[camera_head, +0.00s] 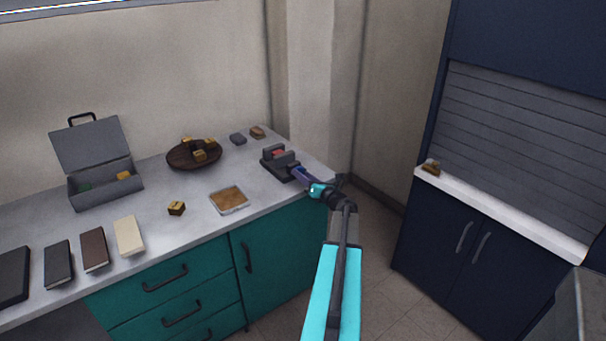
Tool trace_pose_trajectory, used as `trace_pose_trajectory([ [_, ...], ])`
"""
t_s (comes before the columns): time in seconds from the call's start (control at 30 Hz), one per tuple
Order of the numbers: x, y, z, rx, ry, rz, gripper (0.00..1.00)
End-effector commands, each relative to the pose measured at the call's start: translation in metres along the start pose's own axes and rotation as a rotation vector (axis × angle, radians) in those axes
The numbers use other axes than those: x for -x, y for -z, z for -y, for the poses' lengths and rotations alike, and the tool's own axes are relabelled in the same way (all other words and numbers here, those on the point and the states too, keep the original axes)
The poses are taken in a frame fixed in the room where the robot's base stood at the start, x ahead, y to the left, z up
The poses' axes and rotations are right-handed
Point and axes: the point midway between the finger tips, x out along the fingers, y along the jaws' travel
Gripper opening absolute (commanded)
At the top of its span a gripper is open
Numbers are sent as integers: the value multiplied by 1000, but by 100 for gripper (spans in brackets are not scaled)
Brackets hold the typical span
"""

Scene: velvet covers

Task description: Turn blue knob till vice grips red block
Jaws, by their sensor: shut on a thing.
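A dark grey vice (282,164) stands on the counter near its right end. A red block (278,153) shows between the vice's jaws; I cannot tell whether the jaws touch it. The blue knob (300,173) is at the vice's right front side, facing my arm. My gripper (311,183) is at the knob and shut on it, with my cyan arm reaching up from the bottom of the picture. The fingertips are small here and partly hide the knob.
On the grey counter (265,190) are a cork-coloured tray (229,200), a small wooden cube (177,208), a round dark bowl (172,158) with blocks, an open grey toolbox (105,190), and several books (95,250). A dark cabinet (450,215) stands right, across open floor.

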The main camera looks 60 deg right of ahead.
Motion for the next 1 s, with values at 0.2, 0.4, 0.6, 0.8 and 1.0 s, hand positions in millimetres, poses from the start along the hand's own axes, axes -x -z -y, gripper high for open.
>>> trace_pose_trajectory([
  [0.2, 0, 0, 0, -8, 0, 1, 15],
  [0.4, 0, 0, 0, -7, 0, 0, 44],
  [0.6, 0, 0, 0, -6, 0, 0, 56],
  [0.8, 0, 0, 0, -6, 0, 0, 56],
  [1.0, 8, 0, 0, -5, 1, 1, 56],
])
